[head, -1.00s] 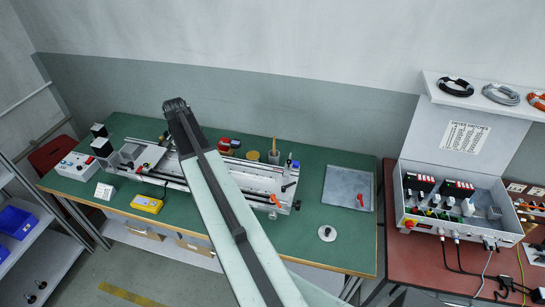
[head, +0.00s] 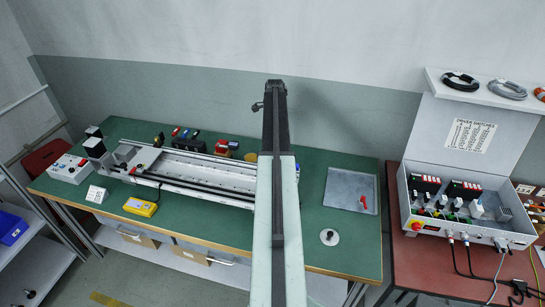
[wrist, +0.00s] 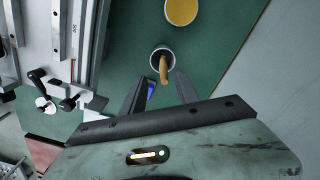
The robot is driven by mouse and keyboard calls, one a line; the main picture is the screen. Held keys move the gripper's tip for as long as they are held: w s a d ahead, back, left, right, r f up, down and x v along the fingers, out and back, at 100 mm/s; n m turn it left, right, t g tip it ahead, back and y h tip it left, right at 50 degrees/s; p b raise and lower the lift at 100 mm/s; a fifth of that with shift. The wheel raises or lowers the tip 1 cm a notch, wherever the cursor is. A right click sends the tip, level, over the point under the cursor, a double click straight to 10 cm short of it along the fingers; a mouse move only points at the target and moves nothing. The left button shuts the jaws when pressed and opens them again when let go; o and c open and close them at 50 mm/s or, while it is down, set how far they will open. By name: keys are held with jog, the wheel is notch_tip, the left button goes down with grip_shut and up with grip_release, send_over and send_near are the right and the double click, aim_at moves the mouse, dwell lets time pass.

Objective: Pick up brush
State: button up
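The brush shows as a tan wooden handle (wrist: 163,68) standing in a small round white-rimmed cup (wrist: 157,52) in the wrist view. Its lower end is hidden inside the cup. My gripper (wrist: 161,80) is open, its two dark fingers apart at the near side of the cup. The handle's near end lies between the directions of the fingertips, with no visible contact. In the head view my arm covers the brush and cup, and the fingers cannot be made out there.
A yellow-topped round tin (wrist: 181,11) stands beyond the cup. The gantry rail (wrist: 88,45) runs along the left, with a black knob (wrist: 45,92) at its end. A small blue item (wrist: 150,90) sits by the left finger. A metal plate (head: 338,190) lies right of my arm.

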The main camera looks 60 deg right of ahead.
jog(key=f+b, duration=0.5)
jog(key=shift+w+f, duration=0.15)
jog(key=shift+w, duration=0.2)
jog(key=shift+r, duration=0.2)
grip_shut()
